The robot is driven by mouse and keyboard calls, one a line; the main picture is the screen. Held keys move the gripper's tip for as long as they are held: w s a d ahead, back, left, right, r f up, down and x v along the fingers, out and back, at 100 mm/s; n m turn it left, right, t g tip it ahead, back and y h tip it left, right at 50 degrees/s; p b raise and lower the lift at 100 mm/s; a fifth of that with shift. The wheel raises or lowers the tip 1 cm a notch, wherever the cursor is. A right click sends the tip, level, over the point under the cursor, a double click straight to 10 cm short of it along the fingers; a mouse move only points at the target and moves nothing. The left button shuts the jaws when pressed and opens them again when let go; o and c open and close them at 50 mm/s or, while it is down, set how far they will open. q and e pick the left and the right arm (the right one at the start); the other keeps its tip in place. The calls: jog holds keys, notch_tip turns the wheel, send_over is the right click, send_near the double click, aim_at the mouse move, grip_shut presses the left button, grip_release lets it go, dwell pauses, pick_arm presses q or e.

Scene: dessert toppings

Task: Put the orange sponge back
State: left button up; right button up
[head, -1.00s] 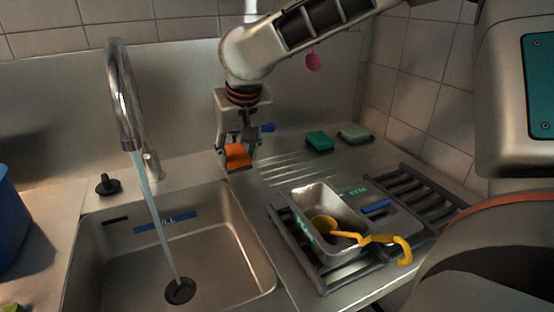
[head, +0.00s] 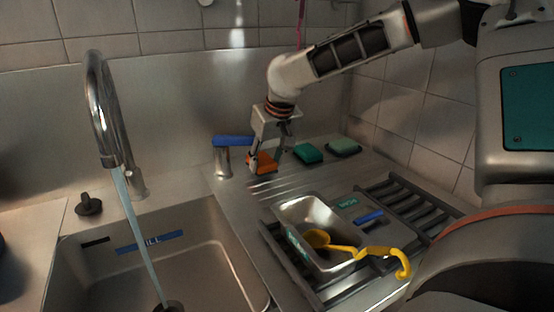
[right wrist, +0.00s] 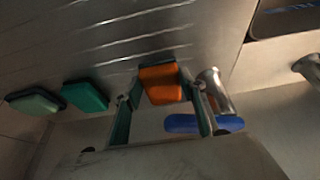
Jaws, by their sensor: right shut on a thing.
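The orange sponge (head: 262,162) is between the fingers of my right gripper (head: 268,160), low over the ridged drainboard at the back. In the right wrist view the orange sponge (right wrist: 161,85) sits between the two fingertips. My right gripper is shut on it. I cannot tell whether the sponge touches the board. A teal sponge (head: 308,154) and a pale green sponge (head: 343,146) lie in a row to its right on the drainboard. My left gripper is not in view.
A metal post with a blue handle (head: 232,141) stands just left of the gripper. The sink (head: 215,255) and running faucet (head: 100,110) are at left.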

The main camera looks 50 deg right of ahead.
jog(key=d, duration=0.4)
jog(key=shift+w+d+f, duration=0.1)
jog(key=shift+w+d, duration=0.1)
jog(key=shift+d, duration=0.2)
jog(key=shift+a+f, duration=0.1)
jog(key=shift+f, duration=0.65)
jog(key=shift+a, duration=0.1)
jog(key=o, duration=0.9)
jog(key=shift+f, duration=0.1)
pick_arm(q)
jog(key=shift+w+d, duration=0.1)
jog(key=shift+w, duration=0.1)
pick_arm(e)
jog(key=shift+o, duration=0.2)
